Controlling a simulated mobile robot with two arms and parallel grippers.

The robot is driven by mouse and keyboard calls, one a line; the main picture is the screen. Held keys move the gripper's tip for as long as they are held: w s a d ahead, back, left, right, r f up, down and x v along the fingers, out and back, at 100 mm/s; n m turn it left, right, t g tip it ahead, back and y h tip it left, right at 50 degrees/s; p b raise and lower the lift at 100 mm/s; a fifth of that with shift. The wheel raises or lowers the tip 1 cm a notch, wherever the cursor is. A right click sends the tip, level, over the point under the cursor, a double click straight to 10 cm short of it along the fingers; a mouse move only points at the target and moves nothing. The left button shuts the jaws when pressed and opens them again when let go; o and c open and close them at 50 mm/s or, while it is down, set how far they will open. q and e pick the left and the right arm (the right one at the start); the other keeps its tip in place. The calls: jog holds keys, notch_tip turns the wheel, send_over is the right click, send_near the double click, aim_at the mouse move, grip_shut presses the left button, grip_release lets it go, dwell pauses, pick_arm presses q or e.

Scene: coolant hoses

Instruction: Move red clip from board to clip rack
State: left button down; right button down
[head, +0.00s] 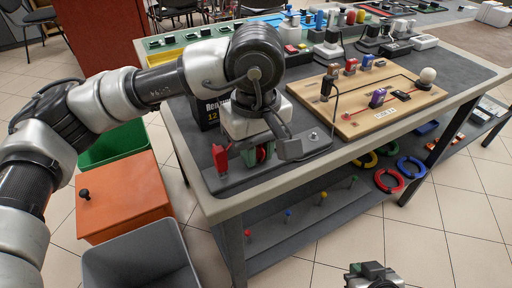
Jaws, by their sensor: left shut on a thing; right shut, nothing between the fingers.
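The red clip (262,153) shows as a small red patch between the fingers of my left gripper (258,154). Most of it is hidden by the gripper. My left gripper is shut on it, low over the dark grey clip rack (300,153) at the near left corner of the table. I cannot tell whether the clip touches the rack. A larger red piece (221,158) stands at the rack's left end. The wooden board (400,114) lies to the right, with several clips on it. My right gripper (370,272) is shut and empty at the bottom edge, away from the table.
A purple clip (377,97) and a white knob (428,75) are on the board. A black box (207,112) stands behind my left gripper. An orange bin (122,195) and a grey bin (140,260) stand left of the table. Coloured rings (388,180) lie on the lower shelf.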

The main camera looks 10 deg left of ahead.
dwell(0.3)
pick_arm(q)
jog(key=c, duration=1.4)
grip_release()
jog(key=o, duration=0.8)
